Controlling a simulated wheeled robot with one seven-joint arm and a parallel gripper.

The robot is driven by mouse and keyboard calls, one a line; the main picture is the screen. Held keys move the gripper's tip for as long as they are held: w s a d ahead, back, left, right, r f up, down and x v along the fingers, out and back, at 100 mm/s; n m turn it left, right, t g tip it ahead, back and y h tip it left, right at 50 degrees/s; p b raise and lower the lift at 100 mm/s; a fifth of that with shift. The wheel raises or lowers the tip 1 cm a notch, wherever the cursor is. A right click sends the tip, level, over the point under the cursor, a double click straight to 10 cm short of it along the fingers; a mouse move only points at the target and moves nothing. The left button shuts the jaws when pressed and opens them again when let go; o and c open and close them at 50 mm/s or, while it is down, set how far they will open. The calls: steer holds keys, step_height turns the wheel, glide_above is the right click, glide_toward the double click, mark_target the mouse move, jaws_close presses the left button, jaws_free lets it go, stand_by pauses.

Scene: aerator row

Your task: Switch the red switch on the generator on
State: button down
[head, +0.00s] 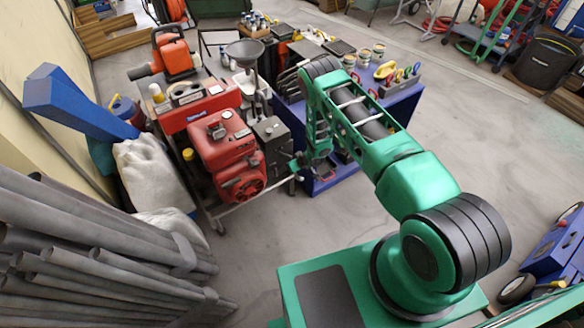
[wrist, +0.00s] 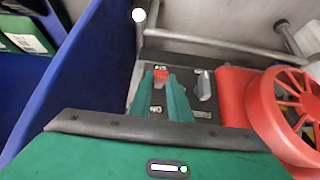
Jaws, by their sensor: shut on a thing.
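The generator (head: 226,152) is a red engine unit on a metal frame, left of centre in the head view. Its red cooling wheel also shows at the right of the wrist view (wrist: 292,108). In the wrist view its dark panel (wrist: 205,122) carries the small red switch (wrist: 160,74) and a grey lever-like knob (wrist: 205,86) to its right. My gripper (wrist: 161,80) has its two green fingers at the panel, shut on the red switch between their tips. Whether the switch is tilted on or off I cannot tell. In the head view my gripper (head: 299,163) is at the generator's right side.
A blue workbench (head: 403,103) with tools and cans stands close to the generator's right; its blue side (wrist: 82,62) is near my gripper. Grey pipes (head: 90,245) and a white sack (head: 150,175) lie to the left.

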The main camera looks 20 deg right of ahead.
stand_by(0.3)
steer(key=c, duration=1.6)
jaws_free()
steer(key=shift+c, duration=0.2)
steer(key=v, duration=1)
steer(key=shift+s+r, duration=0.15)
steer(key=shift+r, duration=0.15)
